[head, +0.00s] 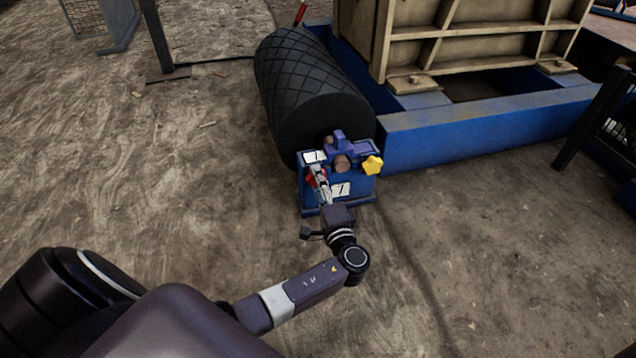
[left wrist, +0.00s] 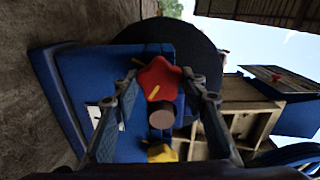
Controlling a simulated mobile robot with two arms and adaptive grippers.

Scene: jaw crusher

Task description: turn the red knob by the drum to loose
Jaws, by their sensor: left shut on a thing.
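The red knob (left wrist: 158,80) is star-shaped with a yellow pointer mark and sits on a blue box (left wrist: 95,65) by the black drum. In the left wrist view my left gripper (left wrist: 160,85) has one finger on each side of the knob, shut on it. In the head view my left gripper (head: 322,183) reaches the front of the box and mostly hides the red knob (head: 313,177). The black drum (head: 310,85) has a diamond-patterned surface and lies behind the box. My right gripper is not in view.
A yellow star knob (head: 372,165) sits right of the red one, with a brown round end (head: 342,163) between them. White labels (head: 340,189) mark the box. A blue frame beam (head: 480,128) runs right. A black post (head: 160,40) stands left; the ground in front is open.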

